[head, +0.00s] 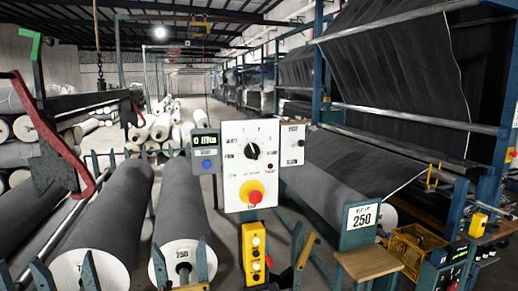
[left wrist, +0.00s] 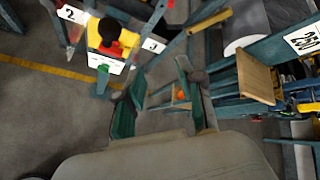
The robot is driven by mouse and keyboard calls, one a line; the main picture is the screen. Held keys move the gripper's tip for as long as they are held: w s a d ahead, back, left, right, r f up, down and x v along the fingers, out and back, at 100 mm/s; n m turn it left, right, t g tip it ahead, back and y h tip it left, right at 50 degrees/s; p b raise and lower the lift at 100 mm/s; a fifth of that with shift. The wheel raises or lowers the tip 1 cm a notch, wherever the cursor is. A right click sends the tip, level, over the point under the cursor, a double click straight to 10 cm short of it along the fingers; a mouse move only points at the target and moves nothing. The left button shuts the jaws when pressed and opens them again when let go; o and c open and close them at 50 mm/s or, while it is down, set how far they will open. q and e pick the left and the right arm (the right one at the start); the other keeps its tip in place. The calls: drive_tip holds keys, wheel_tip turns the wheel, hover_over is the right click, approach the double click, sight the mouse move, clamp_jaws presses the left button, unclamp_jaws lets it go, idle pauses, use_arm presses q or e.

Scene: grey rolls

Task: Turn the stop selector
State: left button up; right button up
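The white control panel (head: 233,178) stands upright in the middle of the head view. A black rotary selector knob (head: 252,151) sits on its upper half, with small position labels around it. A red stop button on a yellow round base (head: 254,195) sits below the knob. My left gripper (left wrist: 161,73) shows in the left wrist view with its two dark teal fingers spread and nothing between them. That view also shows a yellow part with a red knob (left wrist: 118,40), with cards marked 2 and 3 beside it, apart from the fingers. Neither gripper is clearly seen in the head view.
Large dark fabric rolls (head: 100,215) fill the lower left. A yellow button box (head: 254,252) is below the panel. A sign marked 250 (head: 361,216) and a wooden shelf (head: 369,263) stand right; the shelf also shows in the left wrist view (left wrist: 257,76).

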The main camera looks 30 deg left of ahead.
use_arm(q)
wheel_tip(320, 180, up, 23)
drive_tip(key=w+m+t+y+p, duration=0.1)
drive_tip(key=w+m+t+y, duration=0.1)
drive_tip(key=y, duration=0.1)
drive_tip(key=m+y+p, duration=0.1)
drive_tip(key=y+p, duration=0.1)
drive_tip(key=y, duration=0.2)
approach(255, 155)
drive_tip(key=shift+t, duration=0.3)
drive_tip(key=p+x, duration=0.5)
drive_tip(key=x, duration=0.3)
drive_tip(key=shift+s+a+p, duration=0.1)
drive_tip(key=shift+s+p, duration=0.1)
drive_tip(key=shift+p, duration=0.1)
drive_tip(key=shift+w+a+f, duration=0.15)
drive_tip(key=shift+w+a, duration=0.15)
clamp_jaws()
